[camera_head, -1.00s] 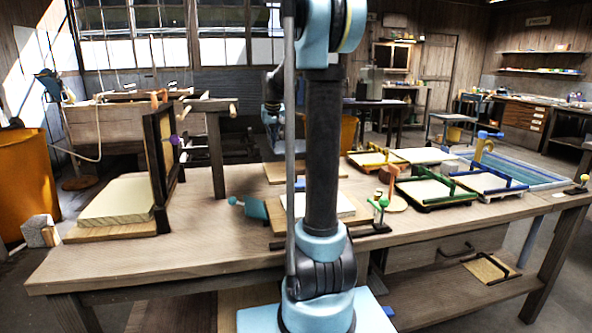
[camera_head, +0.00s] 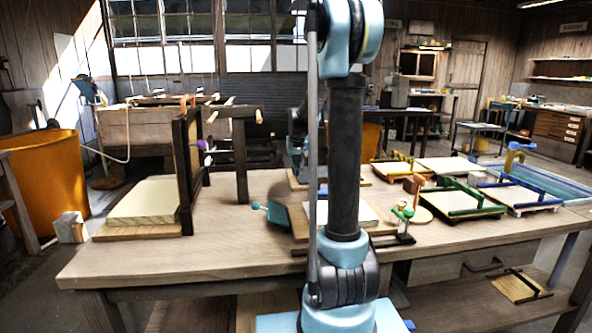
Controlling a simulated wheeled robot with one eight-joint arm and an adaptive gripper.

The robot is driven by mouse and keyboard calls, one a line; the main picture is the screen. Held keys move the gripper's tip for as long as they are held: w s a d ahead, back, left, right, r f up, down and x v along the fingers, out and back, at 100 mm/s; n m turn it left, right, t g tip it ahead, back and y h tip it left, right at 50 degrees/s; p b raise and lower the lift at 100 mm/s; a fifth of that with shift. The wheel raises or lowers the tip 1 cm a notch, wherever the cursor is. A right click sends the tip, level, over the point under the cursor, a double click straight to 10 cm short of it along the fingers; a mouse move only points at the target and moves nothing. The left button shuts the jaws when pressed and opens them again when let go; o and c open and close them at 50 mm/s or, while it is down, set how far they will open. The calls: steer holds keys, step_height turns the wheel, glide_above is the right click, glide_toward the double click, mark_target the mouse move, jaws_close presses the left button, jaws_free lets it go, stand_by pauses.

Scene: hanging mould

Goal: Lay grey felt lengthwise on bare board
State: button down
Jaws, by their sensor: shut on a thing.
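My arm stands upright across the middle of the view, and its wrist (camera_head: 297,146) shows behind the column, over the back of the table. Another board (camera_head: 384,229) in the middle carries a white slab (camera_head: 370,215), also partly hidden by my arm.
A cream slab (camera_head: 146,203) lies on a board at left beside an upright dark frame (camera_head: 187,175). A teal tool (camera_head: 276,213) and a green clamp (camera_head: 403,212) stand near the middle. Several coloured frames fill the right. The table's (camera_head: 230,245) front left is clear.

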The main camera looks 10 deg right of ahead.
steer(key=c, duration=1.8)
jaws_free()
steer(key=shift+o, duration=0.2)
steer(key=v, duration=1.2)
